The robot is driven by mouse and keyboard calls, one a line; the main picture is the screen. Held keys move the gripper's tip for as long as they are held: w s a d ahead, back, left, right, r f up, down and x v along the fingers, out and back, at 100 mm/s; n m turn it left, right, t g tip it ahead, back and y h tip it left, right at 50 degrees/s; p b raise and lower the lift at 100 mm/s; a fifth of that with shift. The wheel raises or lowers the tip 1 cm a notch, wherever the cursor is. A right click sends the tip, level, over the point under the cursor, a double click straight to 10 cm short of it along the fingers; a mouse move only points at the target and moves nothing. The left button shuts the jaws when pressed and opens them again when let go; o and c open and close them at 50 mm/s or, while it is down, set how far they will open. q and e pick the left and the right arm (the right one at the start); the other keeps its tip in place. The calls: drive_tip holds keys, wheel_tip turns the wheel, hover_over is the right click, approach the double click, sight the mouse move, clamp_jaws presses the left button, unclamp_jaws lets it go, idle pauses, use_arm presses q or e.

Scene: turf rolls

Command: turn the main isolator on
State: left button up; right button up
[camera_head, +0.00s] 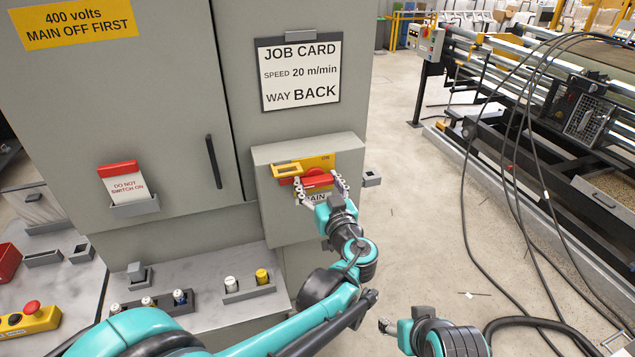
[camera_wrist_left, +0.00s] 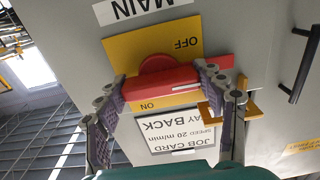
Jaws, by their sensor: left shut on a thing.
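The main isolator's red handle (camera_head: 318,180) sits on a yellow plate (camera_head: 325,162) on the front of a grey box. In the left wrist view, which is upside down, the handle (camera_wrist_left: 160,88) lies crosswise between the OFF and ON words on the plate (camera_wrist_left: 150,48). My left gripper (camera_head: 321,188) is shut on the handle, one finger at each end. The MAIN label (camera_head: 316,198) is partly hidden behind the gripper. My right gripper (camera_head: 390,327) is low in the head view, away from the isolator; its jaw opening is unclear.
An orange-yellow bracket (camera_head: 286,170) sticks out beside the handle's left end. A job card (camera_head: 300,75) reading BACK hangs above. A DO NOT SWITCH ON tag (camera_head: 124,185) stands in a holder on the cabinet door. Cables hang at right; the floor between is mostly clear.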

use_arm(q)
drive_tip(key=shift+m, duration=0.3)
drive_tip(key=m, duration=0.2)
drive_tip(key=shift+m, duration=0.4)
drive_tip(key=shift+m+p, duration=0.4)
drive_tip(key=shift+m, duration=1.2)
drive_tip(key=o, duration=1.2)
drive_tip(key=shift+c, duration=0.2)
